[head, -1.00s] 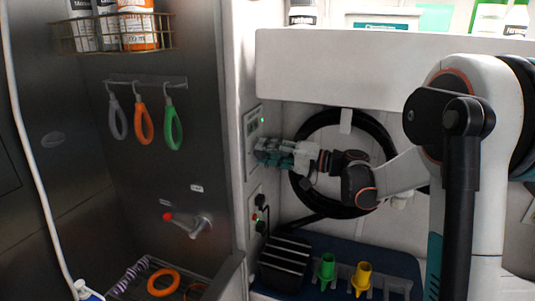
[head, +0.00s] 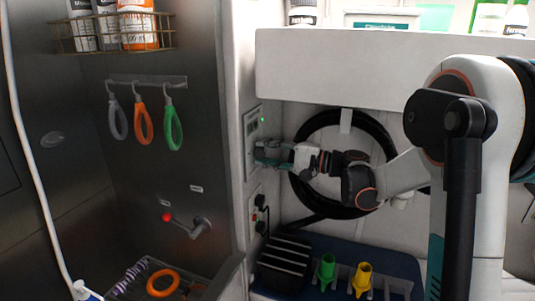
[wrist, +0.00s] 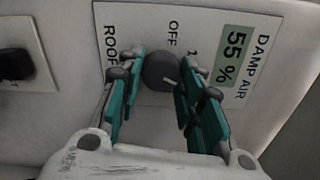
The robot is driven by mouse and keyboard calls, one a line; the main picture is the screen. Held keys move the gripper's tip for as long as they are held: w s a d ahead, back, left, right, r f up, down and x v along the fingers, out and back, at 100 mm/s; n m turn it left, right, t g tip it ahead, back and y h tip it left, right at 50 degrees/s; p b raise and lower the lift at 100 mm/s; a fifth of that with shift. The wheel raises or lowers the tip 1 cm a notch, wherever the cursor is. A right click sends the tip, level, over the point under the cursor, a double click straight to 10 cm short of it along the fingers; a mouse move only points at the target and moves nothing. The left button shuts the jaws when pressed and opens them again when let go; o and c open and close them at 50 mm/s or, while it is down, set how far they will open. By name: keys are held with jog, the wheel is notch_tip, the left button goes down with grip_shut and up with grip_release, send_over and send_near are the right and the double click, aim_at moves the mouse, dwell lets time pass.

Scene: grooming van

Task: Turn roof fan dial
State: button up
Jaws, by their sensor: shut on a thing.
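The roof fan dial (wrist: 161,70) is a dark round knob on a white wall panel (wrist: 150,20) in the wrist view. OFF and 1 are printed beside it, and ROOF shows partly. A pale mark shows on the knob's lower right. My gripper (wrist: 158,80) is shut on the dial, with one teal finger on each side. The dial itself is hidden there.
In the head view, a coiled black hose (head: 318,124) hangs behind my arm, and a black slatted box (head: 285,261) stands below.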

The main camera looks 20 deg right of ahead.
jog(key=o, duration=1)
jog(key=shift+o, duration=0.2)
jog(key=shift+d, duration=0.15)
jog(key=v, duration=1.1)
jog(key=shift+s+d, duration=0.25)
jog(key=shift+d, duration=0.05)
jog(key=shift+a, duration=0.1)
